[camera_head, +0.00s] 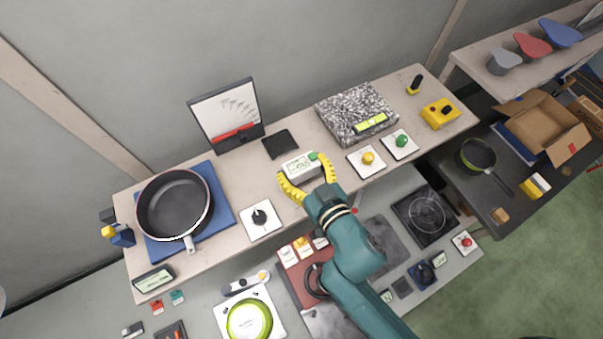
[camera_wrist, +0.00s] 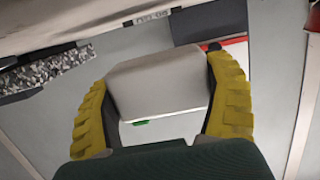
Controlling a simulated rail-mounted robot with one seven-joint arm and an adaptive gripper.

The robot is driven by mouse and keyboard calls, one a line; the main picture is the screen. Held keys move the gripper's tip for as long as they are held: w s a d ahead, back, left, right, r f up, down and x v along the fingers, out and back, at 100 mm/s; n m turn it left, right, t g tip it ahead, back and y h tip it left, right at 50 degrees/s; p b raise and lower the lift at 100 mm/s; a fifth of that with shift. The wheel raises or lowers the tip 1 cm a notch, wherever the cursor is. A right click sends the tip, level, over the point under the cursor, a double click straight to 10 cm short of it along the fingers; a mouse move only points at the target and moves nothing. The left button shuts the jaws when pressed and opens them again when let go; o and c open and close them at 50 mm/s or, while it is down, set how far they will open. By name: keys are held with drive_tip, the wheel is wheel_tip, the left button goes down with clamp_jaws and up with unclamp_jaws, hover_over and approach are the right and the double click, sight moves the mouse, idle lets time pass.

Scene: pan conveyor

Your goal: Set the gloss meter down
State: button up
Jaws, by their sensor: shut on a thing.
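The gloss meter (camera_head: 299,166) is a small white box with a lit display and a green button. My gripper (camera_head: 309,176) has its yellow fingers shut on it, one on each side, above the front part of the upper bench (camera_head: 330,190). In the wrist view the gloss meter (camera_wrist: 158,86) fills the space between the yellow fingers, with a bit of green at its lower edge. I cannot tell whether its underside touches the bench. A black square pad (camera_head: 281,144) lies bare on the bench just behind and left of it.
A black pan (camera_head: 174,205) on a blue mat (camera_head: 221,196) and a dial meter (camera_head: 226,112) stand to the left. A white knob plate (camera_head: 260,220) is at the front left. Yellow-button (camera_head: 367,158) and green-button (camera_head: 401,141) plates and a speckled stone block (camera_head: 352,108) are to the right.

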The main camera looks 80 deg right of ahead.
sight(302, 176)
wheel_tip(302, 176, down, 3)
drive_tip(key=shift+f, duration=0.15)
drive_tip(key=shift+f+b, duration=0.3)
drive_tip(key=shift+b, duration=0.25)
drive_tip(key=o, duration=1)
drive_tip(key=shift+o, duration=0.2)
drive_tip(key=shift+r+p, duration=0.1)
drive_tip(key=shift+p, duration=0.25)
drive_tip(key=s+a+b, duration=0.1)
drive_tip(key=a+b, duration=0.1)
drive_tip(key=s+a+b, duration=0.1)
drive_tip(key=s, duration=0.1)
drive_tip(key=shift+a+f+b, duration=0.2)
drive_tip(key=shift+a+b, duration=0.15)
drive_tip(key=r+b+v, duration=0.1)
drive_tip(key=b+v, duration=0.1)
drive_tip(key=v, duration=0.9)
drive_tip(key=shift+a+r, duration=0.2)
drive_tip(key=shift+a, duration=0.1)
